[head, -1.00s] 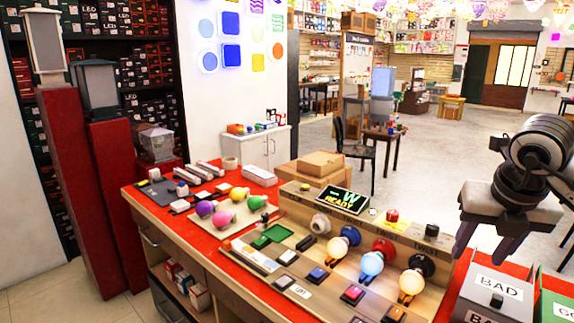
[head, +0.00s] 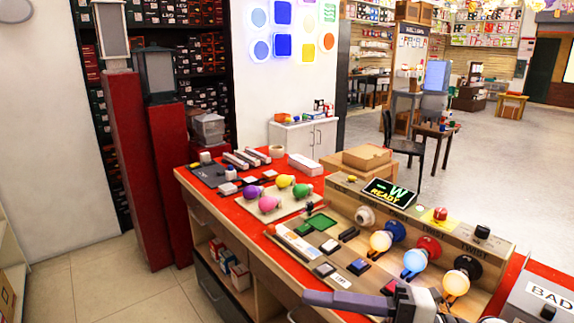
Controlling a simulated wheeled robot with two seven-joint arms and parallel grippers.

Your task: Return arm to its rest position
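One of my grippers, which I take to be the right one (head: 350,301), shows at the bottom edge, low over the front of the workbench (head: 239,213). A long grey-purple finger points left, and a pale block-like part is at its right end. The rest of it is cut off by the frame, so its opening cannot be judged. No held object shows in the visible part. My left gripper is not in view.
The bench holds a tester with lit bulbs (head: 414,260) and a display (head: 389,193) reading "-W READY". Coloured bulbs (head: 268,204) lie on a tray behind. A "BAD" bin (head: 545,297) stands at right. Open floor (head: 85,288) is at left.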

